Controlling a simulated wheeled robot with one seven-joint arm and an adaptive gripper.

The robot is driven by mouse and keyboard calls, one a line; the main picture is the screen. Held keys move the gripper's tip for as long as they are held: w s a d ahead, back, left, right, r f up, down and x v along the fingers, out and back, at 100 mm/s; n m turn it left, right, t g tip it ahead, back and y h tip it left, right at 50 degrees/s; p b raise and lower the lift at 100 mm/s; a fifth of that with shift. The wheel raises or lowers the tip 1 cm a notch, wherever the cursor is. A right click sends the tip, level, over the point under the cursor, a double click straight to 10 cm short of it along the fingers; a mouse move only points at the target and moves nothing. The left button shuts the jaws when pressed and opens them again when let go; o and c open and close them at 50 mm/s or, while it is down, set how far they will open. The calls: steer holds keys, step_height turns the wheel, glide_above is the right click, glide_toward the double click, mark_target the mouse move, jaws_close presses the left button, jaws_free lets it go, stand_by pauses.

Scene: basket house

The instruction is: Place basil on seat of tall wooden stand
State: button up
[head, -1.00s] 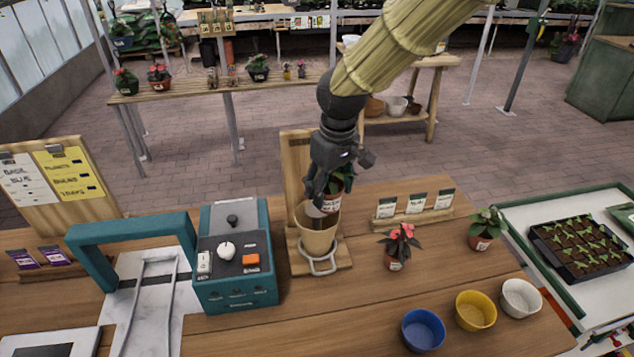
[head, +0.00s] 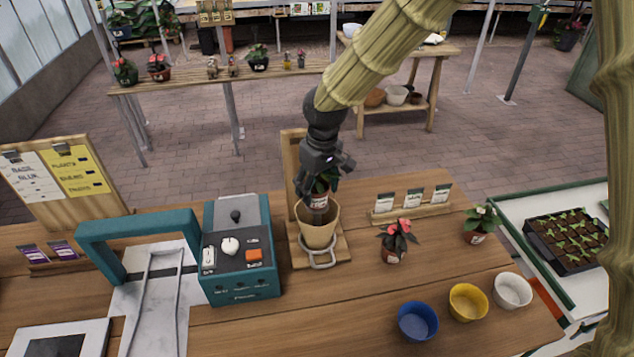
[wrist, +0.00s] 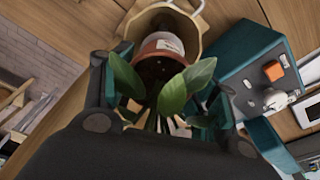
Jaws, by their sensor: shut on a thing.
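The basil (head: 319,203) is a green leafy plant in a small terracotta pot with a white label. My gripper (head: 320,186) is shut on it and holds it over the stand. The wooden stand (head: 292,172) has a tall back board and a base on the table. A tan pot (head: 318,232) with a metal handle or ring in front sits at the stand. The basil's pot is at the tan pot's mouth; I cannot tell whether they touch. In the wrist view, the basil leaves (wrist: 180,88) are between my gripper's fingers (wrist: 160,100), with the tan pot (wrist: 207,22) beyond.
A teal machine (head: 240,262) stands left of the stand. Seed packets on a rack (head: 410,210), a red-leaved plant (head: 396,240) and another potted plant (head: 481,224) are to the right. Blue (head: 417,321), yellow (head: 468,301) and white (head: 513,290) cups stand near the front.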

mark_target(321, 188)
steer(key=shift+f, duration=0.15)
steer(key=o, duration=1.1)
steer(key=r+b, duration=0.1)
steer(key=r, duration=0.3)
steer(key=r+b, duration=0.1)
steer(key=r, duration=0.3)
steer(key=s+d+r+b, duration=0.1)
steer(key=r, duration=0.3)
steer(key=shift+s+r, duration=0.1)
steer(key=shift+r, duration=0.05)
